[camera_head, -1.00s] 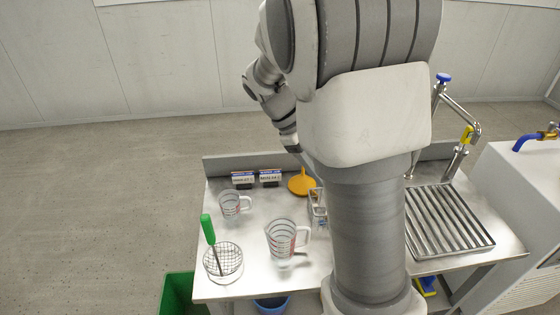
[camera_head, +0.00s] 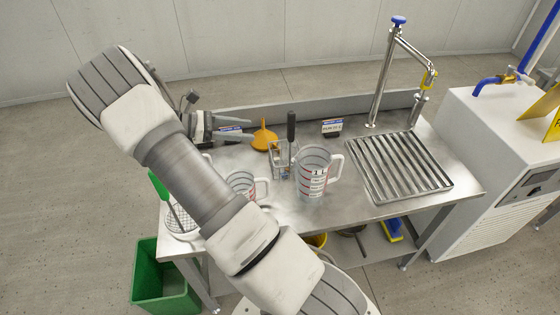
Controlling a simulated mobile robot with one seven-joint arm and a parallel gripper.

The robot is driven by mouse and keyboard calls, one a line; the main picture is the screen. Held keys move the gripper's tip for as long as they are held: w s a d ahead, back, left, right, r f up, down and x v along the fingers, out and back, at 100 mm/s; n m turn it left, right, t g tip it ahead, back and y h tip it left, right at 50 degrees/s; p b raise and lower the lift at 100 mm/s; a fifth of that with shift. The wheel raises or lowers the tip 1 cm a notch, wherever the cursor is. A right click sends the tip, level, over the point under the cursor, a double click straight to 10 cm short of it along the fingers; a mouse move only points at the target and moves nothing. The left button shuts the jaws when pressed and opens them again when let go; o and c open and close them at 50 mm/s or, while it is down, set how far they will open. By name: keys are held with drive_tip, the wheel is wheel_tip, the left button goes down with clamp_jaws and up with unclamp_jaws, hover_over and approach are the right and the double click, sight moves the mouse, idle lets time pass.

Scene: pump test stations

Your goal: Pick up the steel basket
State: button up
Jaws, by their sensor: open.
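A round steel wire basket (camera_head: 183,222) stands at the table's front left corner. A green handle (camera_head: 158,185) rises from it, tilted, and my arm hides part of its right side. A small steel carrier (camera_head: 281,160) with an upright black handle (camera_head: 291,128) stands near the middle of the table; I cannot tell for sure which of the two is the steel basket. My gripper (camera_head: 238,136) is open and seems empty. It is above the back left of the table, left of the orange funnel and apart from both baskets; its fingertips are small and hard to make out.
A large measuring jug (camera_head: 316,178) stands right of the carrier, a smaller jug (camera_head: 241,184) left of it. An orange funnel (camera_head: 264,139) and a label stand (camera_head: 333,127) are behind. A ribbed drain (camera_head: 398,166) and tall tap (camera_head: 381,80) fill the right side. A green bin (camera_head: 158,285) stands on the floor.

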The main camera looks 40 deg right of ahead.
sight(288, 134)
drive_tip(key=x, duration=1.1)
drive_tip(key=shift+s+d+f, duration=0.15)
drive_tip(key=shift+s+d, duration=0.05)
drive_tip(key=shift+d, duration=0.15)
drive_tip(key=shift+w+p+x, duration=0.15)
drive_tip(key=shift+x, duration=1.2)
drive_tip(key=shift+w+p+x, duration=0.15)
drive_tip(key=shift+x, duration=1.25)
drive_tip(key=shift+d, duration=0.1)
clamp_jaws()
